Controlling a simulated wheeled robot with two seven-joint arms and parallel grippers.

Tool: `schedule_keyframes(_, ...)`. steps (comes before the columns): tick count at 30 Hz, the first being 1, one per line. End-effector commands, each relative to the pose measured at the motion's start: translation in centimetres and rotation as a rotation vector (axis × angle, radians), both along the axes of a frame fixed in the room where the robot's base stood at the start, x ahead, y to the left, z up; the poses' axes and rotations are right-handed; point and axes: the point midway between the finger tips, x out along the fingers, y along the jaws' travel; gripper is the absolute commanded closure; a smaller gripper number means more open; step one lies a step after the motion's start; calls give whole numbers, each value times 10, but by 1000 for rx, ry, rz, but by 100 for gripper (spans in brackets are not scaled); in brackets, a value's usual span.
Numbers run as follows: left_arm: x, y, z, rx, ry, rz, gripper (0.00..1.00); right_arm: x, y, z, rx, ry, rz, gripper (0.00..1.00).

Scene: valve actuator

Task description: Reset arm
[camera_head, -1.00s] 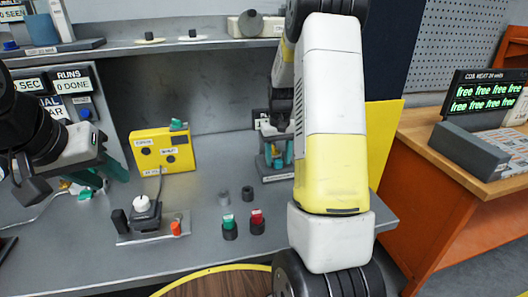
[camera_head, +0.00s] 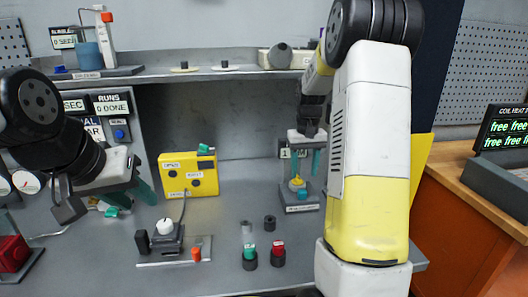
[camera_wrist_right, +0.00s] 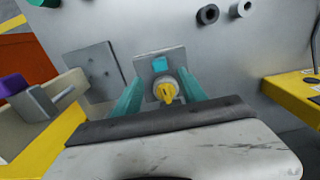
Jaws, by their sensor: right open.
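My right gripper (camera_head: 300,165) is open and points down at a small grey stand (camera_head: 302,208) at the back right of the bench. A yellow knob (camera_head: 297,184) and a teal block (camera_head: 302,194) sit on this stand. In the right wrist view the yellow knob (camera_wrist_right: 167,92) lies between the two spread teal fingers of the gripper (camera_wrist_right: 160,88), with the teal block (camera_wrist_right: 160,64) just beyond. No contact with the knob is clear. My left gripper (camera_head: 135,190) hangs at the left above the bench; its finger gap cannot be made out.
A yellow box (camera_head: 189,176) stands mid-bench. In front are a white-knobbed device (camera_head: 165,228), a green-capped part (camera_head: 250,256) and a red-capped part (camera_head: 278,256). A shelf (camera_head: 220,73) runs above. An orange cabinet (camera_head: 455,215) stands right. The bench middle is mostly clear.

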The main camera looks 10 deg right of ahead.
Motion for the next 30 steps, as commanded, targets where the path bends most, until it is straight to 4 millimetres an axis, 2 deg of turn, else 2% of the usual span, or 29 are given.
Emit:
schedule_keyframes(4, 0, 0, 0, 0, 0, 0, 64, -9, 8, 17, 12, -33, 4, 51)
schedule_keyframes(8, 0, 0, 0, 0, 0, 0, 64, -34, 28, 51, 40, -106, 15, 51)
schedule_keyframes(12, 0, 0, 0, 0, 0, 0, 64, -76, 56, 88, 77, -205, 32, 51)
schedule_keyframes(18, 0, 0, 0, 0, 0, 0, 64, -141, 91, 122, 121, -342, 63, 51)
schedule_keyframes(24, 0, 0, 0, 0, 0, 0, 64, -203, 118, 131, 151, -467, 92, 51)
schedule_keyframes(27, 0, 0, 0, 0, 0, 0, 64, -224, 126, 130, 160, -510, 101, 51)
schedule_keyframes(30, 0, 0, 0, 0, 0, 0, 64, -237, 131, 127, 164, -538, 108, 51)
